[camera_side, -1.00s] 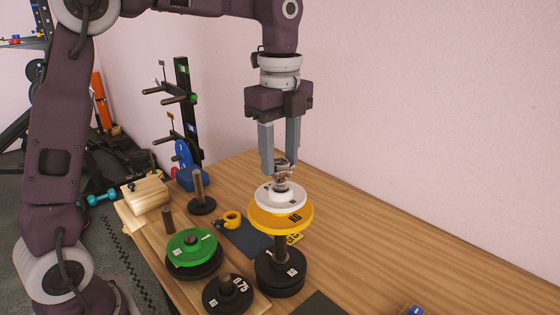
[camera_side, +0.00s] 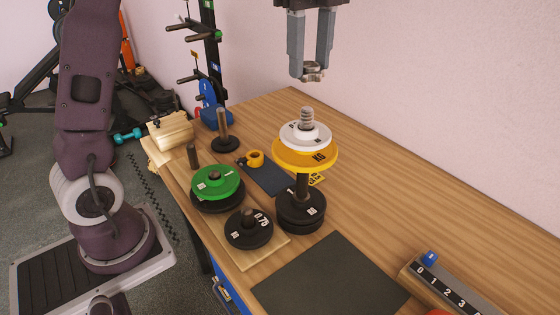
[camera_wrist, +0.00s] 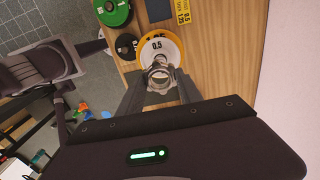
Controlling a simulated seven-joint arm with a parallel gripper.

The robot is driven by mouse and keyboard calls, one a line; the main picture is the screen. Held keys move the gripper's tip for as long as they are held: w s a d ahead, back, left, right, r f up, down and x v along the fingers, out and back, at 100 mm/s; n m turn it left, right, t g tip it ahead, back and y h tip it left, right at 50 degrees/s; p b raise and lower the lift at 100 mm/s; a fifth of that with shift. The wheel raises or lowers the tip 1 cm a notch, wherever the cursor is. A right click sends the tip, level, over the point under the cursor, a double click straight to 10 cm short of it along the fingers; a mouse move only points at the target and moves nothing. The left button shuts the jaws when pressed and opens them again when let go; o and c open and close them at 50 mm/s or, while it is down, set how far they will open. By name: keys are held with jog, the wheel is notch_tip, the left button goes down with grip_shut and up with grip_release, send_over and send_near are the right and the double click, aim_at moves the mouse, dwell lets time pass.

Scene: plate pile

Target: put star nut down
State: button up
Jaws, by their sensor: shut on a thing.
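The star nut (camera_side: 313,71) is a small metal ring with lobes. My gripper (camera_side: 311,72) is shut on it and holds it in the air above and slightly right of the threaded post (camera_side: 306,118). In the wrist view the star nut (camera_wrist: 160,77) sits between the fingertips, with the plates beyond it. A white plate (camera_side: 290,140) lies on a yellow plate (camera_side: 285,160) around the post, above black plates (camera_side: 301,222) at its foot. The post's threaded top stands bare above the white plate.
A green plate (camera_side: 217,190) on black and a small black plate (camera_side: 249,240) sit on pegs to the left. A bare post (camera_side: 222,125) stands behind. A dark mat (camera_side: 330,280) lies clear in front; a numbered rack (camera_side: 450,285) is at right.

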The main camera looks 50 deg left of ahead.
send_over(275, 180)
notch_tip(275, 180, down, 35)
jog(key=shift+f, duration=0.1)
jog(key=o, duration=1.4)
jog(key=shift+c, duration=0.2)
